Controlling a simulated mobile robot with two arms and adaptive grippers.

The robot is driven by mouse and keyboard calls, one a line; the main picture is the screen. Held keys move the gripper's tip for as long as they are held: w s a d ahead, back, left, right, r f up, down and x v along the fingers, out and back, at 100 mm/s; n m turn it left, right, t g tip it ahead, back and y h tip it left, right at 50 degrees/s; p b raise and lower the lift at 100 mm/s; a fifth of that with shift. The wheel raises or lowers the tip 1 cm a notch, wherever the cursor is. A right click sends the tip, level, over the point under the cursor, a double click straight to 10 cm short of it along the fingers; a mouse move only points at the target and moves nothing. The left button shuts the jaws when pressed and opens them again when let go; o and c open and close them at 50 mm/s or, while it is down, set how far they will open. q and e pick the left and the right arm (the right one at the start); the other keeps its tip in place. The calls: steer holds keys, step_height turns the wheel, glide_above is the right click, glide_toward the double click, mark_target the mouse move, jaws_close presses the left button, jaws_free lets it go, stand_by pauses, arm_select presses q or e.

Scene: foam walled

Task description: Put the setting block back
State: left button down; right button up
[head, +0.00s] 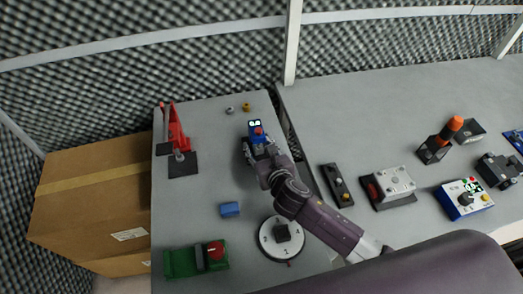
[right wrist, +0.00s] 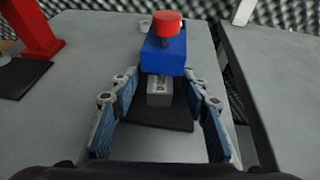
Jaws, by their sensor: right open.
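A small grey block with dark lettering (right wrist: 160,91) sits on a black base plate (right wrist: 150,118) in the right wrist view. It may be the setting block. Just behind and above it is a blue device with a red knob (right wrist: 164,52); in the head view this device (head: 256,127) shows a small display. My right gripper (right wrist: 165,92) is open, its two blue-padded fingers on either side of the grey block, apart from it. In the head view the right gripper (head: 259,153) covers the block and most of the base. My left gripper is not in view.
On the same table are a red lever press (head: 178,138), a blue block (head: 229,209), a round numbered dial plate (head: 281,240) and a green fixture (head: 197,259). A second table (head: 390,110) on the right holds several devices. Cardboard boxes (head: 90,200) stand at left.

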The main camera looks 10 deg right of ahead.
steer(key=shift+w, duration=0.2)
jaws_close()
stand_by(0.3)
